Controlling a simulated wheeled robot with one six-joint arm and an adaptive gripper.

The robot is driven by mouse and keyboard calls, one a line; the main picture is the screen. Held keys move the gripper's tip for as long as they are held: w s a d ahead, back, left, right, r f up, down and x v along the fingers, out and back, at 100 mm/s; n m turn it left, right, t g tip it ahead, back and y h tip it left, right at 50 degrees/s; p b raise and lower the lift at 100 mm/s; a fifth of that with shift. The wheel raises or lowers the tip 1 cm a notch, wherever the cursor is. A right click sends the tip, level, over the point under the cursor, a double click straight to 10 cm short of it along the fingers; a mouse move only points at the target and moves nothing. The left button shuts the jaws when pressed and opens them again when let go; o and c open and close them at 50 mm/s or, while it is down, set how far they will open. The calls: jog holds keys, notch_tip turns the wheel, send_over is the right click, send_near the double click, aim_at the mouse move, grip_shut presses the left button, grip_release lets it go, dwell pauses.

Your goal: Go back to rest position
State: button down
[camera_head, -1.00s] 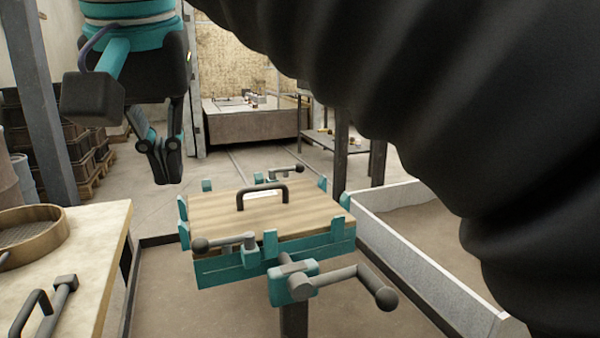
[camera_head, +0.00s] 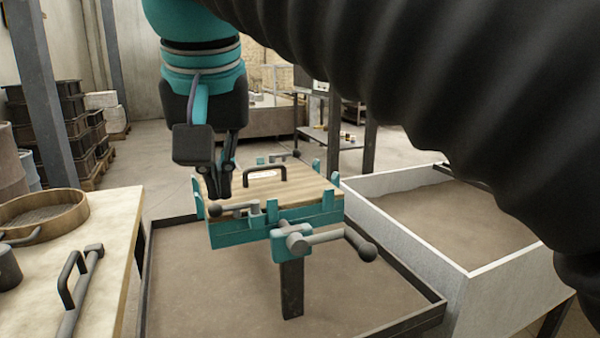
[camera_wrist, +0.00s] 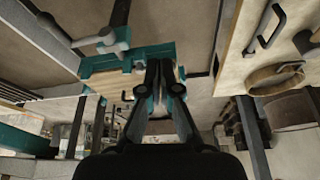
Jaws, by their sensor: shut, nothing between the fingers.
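My gripper (camera_head: 224,190) is shut and empty. In the head view it points down in front of the left part of the wooden board (camera_head: 300,189), which lies in a teal clamp frame (camera_head: 240,236) on a dark post. The board has a dark handle on top. I cannot tell whether the fingertips touch the board or only overlap it in the picture. In the wrist view my gripper (camera_wrist: 163,68) shows with its fingers together in front of the teal frame (camera_wrist: 105,62). Part of the board is hidden behind my fingers.
A workbench (camera_head: 110,225) at the left holds a round sieve (camera_head: 75,211) and dark-handled tools. A dark-rimmed sand tray (camera_head: 425,318) lies under the frame. A white-walled sand bin (camera_head: 400,240) stands at the right. A dark ribbed part covers the upper right.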

jog(key=s+d+f+m, duration=0.1)
jog(key=s+d+f, duration=0.1)
jog(key=d+f, duration=1)
jog(key=s+d+f+m+t, duration=0.1)
jog(key=d+f, duration=1.2)
jog(key=f, duration=0.5)
jog(key=shift+s+m+h, duration=0.3)
jog(key=shift+s+h, duration=0.05)
jog(key=shift+h, duration=0.05)
